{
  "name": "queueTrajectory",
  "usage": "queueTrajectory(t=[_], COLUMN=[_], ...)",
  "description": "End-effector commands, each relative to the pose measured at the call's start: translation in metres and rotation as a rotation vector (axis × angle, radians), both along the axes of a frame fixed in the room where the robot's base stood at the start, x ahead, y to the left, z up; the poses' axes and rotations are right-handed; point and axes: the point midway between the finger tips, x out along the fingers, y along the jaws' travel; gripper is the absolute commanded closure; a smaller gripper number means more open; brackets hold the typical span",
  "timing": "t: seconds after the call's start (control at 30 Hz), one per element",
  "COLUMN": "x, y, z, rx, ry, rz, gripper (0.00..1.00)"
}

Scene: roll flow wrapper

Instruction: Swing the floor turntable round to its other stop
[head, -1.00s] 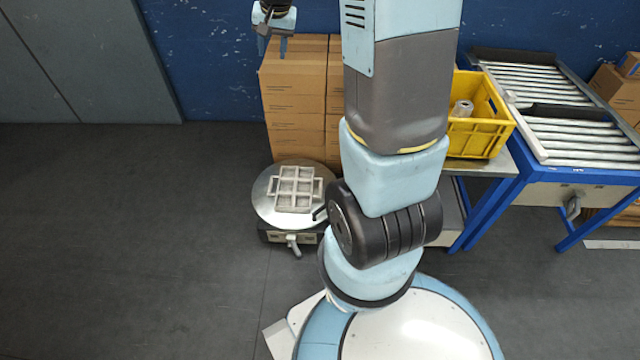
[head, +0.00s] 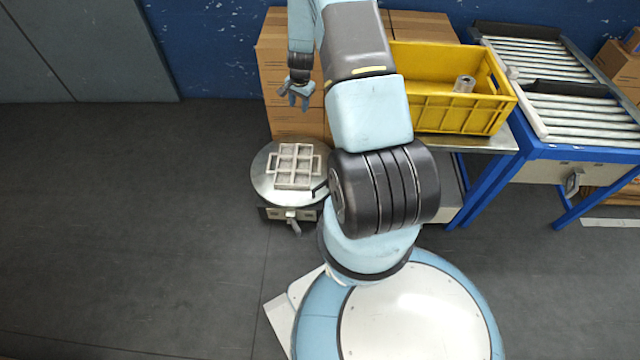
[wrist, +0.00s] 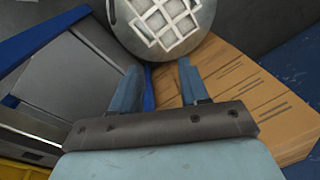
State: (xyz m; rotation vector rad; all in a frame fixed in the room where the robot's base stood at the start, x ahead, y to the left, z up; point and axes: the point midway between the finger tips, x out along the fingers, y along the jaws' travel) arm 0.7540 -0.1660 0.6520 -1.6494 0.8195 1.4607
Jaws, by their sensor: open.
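The floor turntable (head: 262,185) is a round grey metal disc on a low dark base, in front of the cardboard boxes. A pale gridded frame (head: 295,166) with side handles lies on it. A small grey lever (head: 293,226) sticks out at the base's front, and a dark handle (head: 320,188) shows at the disc's right edge, partly against my arm. My gripper (head: 297,101) is open and empty, above and behind the disc, in front of the boxes. In the wrist view my gripper (wrist: 158,76) points toward the turntable (wrist: 125,25), apart from it.
Stacked cardboard boxes (head: 290,75) stand behind the turntable. A yellow crate (head: 450,115) holding a roll sits on a metal table to the right, beside a blue-framed roller conveyor (head: 560,100). The floor at left is clear.

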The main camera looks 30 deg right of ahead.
Motion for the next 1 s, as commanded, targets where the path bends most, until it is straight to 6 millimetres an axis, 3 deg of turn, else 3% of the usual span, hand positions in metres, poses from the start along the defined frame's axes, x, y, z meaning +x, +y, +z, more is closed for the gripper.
queueTrajectory(t=[0.03,0.1,0.5,0.7,1.0], x=[-0.006,-0.013,-0.074,-0.098,-0.105], y=[-0.004,-0.01,-0.028,-0.029,-0.03], z=[-0.025,-0.055,-0.215,-0.258,-0.282], rx=[0.004,0.006,0.004,-0.001,-0.003], ry=[0.017,0.031,0.113,0.135,0.14], rz=[-0.025,-0.063,-0.26,-0.316,-0.33], gripper=[0.55,0.55,0.55,0.55,0.55])
